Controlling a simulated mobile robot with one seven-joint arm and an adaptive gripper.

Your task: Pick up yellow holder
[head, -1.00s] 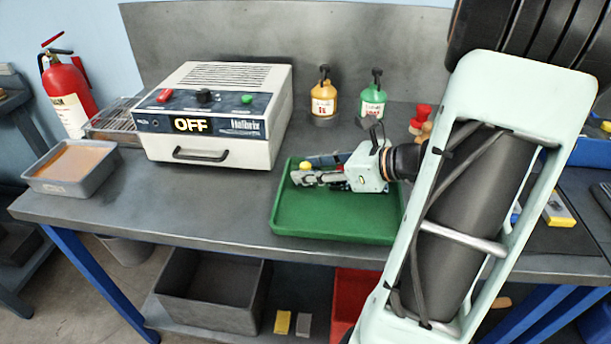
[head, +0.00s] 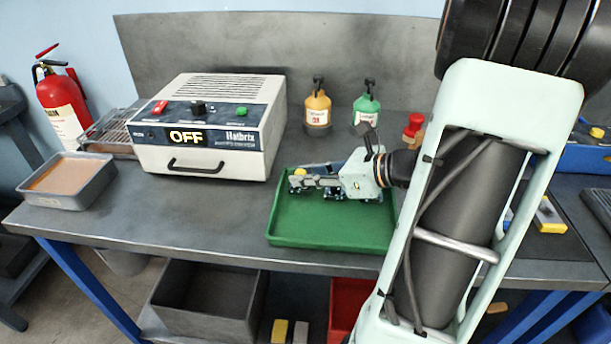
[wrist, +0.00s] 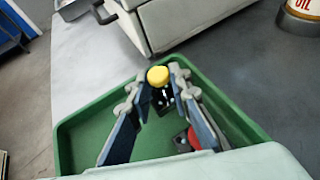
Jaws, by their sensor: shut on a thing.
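The yellow holder shows as a round yellow top (wrist: 158,75) over a dark body between my fingertips in the wrist view. In the head view its yellow top (head: 300,172) shows at the tip of my gripper (head: 300,183). My gripper (wrist: 160,90) is shut on the holder, above the back left part of the green tray (head: 330,225). The holder's lower part is mostly hidden by the fingers. Whether it touches the tray floor I cannot tell. A red-topped holder (wrist: 192,138) lies in the tray below my gripper in the wrist view.
A white oven reading OFF (head: 210,125) stands behind and left of the tray. A yellow bottle (head: 318,108) and a green bottle (head: 366,108) stand behind. A grey bin of tan material (head: 68,180) sits at the left edge. The bench left of the tray is clear.

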